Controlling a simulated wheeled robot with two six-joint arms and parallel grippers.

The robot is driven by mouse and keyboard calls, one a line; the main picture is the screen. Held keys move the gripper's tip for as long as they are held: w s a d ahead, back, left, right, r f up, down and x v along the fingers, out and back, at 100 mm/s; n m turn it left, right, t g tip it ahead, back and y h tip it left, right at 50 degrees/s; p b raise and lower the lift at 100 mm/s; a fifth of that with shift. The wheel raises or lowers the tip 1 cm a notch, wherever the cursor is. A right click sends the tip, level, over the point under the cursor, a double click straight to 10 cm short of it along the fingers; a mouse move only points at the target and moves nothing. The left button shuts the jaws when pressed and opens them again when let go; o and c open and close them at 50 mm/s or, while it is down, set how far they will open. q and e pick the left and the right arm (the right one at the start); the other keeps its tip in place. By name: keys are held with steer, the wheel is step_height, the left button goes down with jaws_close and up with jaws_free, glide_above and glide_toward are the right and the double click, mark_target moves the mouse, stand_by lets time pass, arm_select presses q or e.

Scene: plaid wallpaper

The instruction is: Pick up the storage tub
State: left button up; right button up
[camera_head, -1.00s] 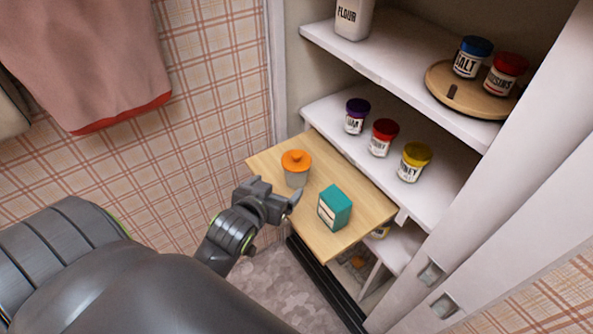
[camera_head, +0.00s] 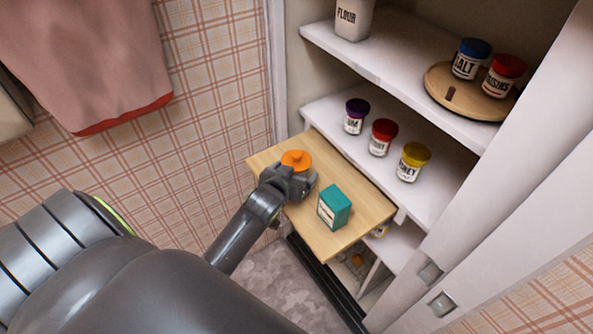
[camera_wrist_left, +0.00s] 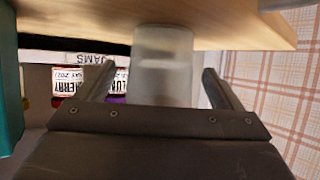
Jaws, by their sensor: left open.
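The storage tub, with an orange lid (camera_head: 296,160) and a translucent body, stands on a pull-out wooden board (camera_head: 338,243). In the head view my left gripper (camera_head: 300,182) is in front of it and hides most of its body. In the left wrist view, which looks upside down, the pale tub body (camera_wrist_left: 163,62) lies between the two open fingers of the left gripper (camera_wrist_left: 158,85), with a gap at each side. My right gripper is not in view.
A teal box (camera_head: 334,207) stands on the board, close to the right of the left gripper. Shelves behind hold purple (camera_head: 356,116), red (camera_head: 382,137) and yellow-lidded jars (camera_head: 412,162). A white cabinet door (camera_head: 480,215) is at right.

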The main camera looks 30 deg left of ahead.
arm_select(q)
steer(key=shift+w+f, duration=0.1)
steer(key=shift+w, duration=0.05)
steer(key=shift+c, duration=0.5)
steer(key=c, duration=1)
steer(key=shift+o, duration=0.2)
